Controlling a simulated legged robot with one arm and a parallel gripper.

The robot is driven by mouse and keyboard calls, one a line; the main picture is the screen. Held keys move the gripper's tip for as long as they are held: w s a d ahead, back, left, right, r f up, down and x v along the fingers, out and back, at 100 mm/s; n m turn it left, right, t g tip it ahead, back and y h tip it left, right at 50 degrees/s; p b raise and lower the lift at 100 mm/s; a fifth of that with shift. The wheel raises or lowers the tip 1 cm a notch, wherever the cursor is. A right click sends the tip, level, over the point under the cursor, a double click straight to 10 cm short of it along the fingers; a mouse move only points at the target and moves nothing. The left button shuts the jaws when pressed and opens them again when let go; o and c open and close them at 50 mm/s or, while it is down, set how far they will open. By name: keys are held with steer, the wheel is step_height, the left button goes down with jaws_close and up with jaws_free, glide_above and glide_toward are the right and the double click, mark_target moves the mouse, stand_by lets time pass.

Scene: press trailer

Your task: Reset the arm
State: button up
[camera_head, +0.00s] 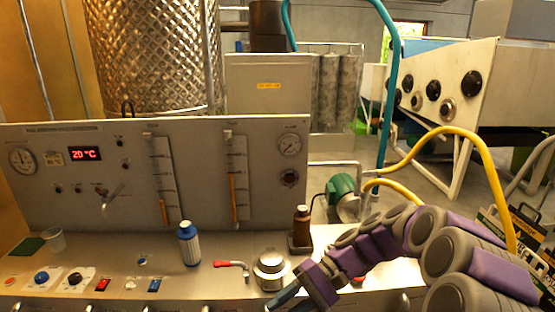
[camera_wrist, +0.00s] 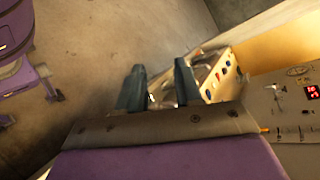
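My arm, purple and grey, reaches in from the lower right in the head view. My gripper (camera_head: 282,300) is low over the front of the grey control bench (camera_head: 215,285), just below a round metal lid (camera_head: 271,268). In the wrist view my gripper (camera_wrist: 160,84) shows two dark fingers set apart with nothing held between them. The picture there is tilted, with the bench's row of buttons beyond the fingers.
A blue-and-white bottle (camera_head: 189,245), a red-handled valve (camera_head: 232,265) and a brown bottle (camera_head: 302,228) stand on the bench close to my gripper. A clear cup (camera_head: 55,239) is at the left. A yellow hose (camera_head: 490,165) arches near my arm.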

steer(key=s+d+n+h, duration=0.15)
steer(key=s+h, duration=0.45)
steer(key=s, duration=0.8)
steer(key=s+d+f+t+h, duration=0.2)
steer(key=s+d+t+h, duration=0.2)
steer(key=s+d, duration=0.7)
steer(key=shift+h, duration=0.9)
steer(key=shift+c, duration=0.2)
